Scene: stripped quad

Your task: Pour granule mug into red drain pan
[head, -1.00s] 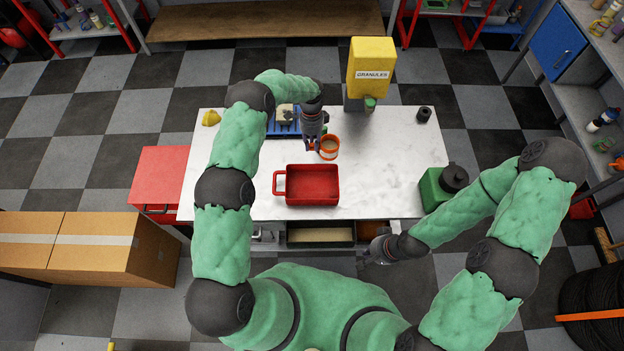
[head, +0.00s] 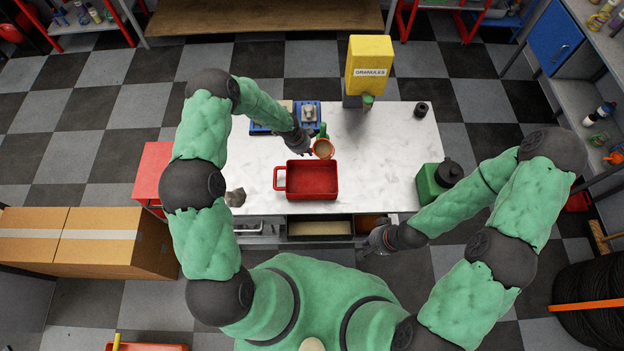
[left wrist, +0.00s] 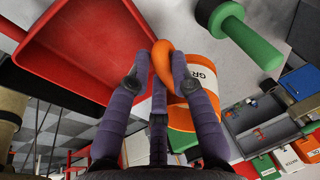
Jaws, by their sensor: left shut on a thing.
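The orange mug (head: 324,149) is just behind the red drain pan (head: 311,182), near its back right corner. Tan contents show in its mouth. My left gripper (head: 309,150) is shut on the mug's handle. In the left wrist view the fingers (left wrist: 161,68) close on the orange handle, with the mug's labelled side (left wrist: 200,78) to the right. The red pan (left wrist: 92,45) lies to the left there and looks empty where it shows. Whether the mug is tilted is unclear. My right gripper (head: 377,241) is off the bench's front edge, its fingers too small to judge.
The yellow granules dispenser (head: 370,62) stands at the back of the white bench (head: 390,140). A blue tray (head: 268,128) lies back left. A green container (head: 430,185) with a black top stands right, and a small black cylinder (head: 421,109) back right. The bench right of the pan is clear.

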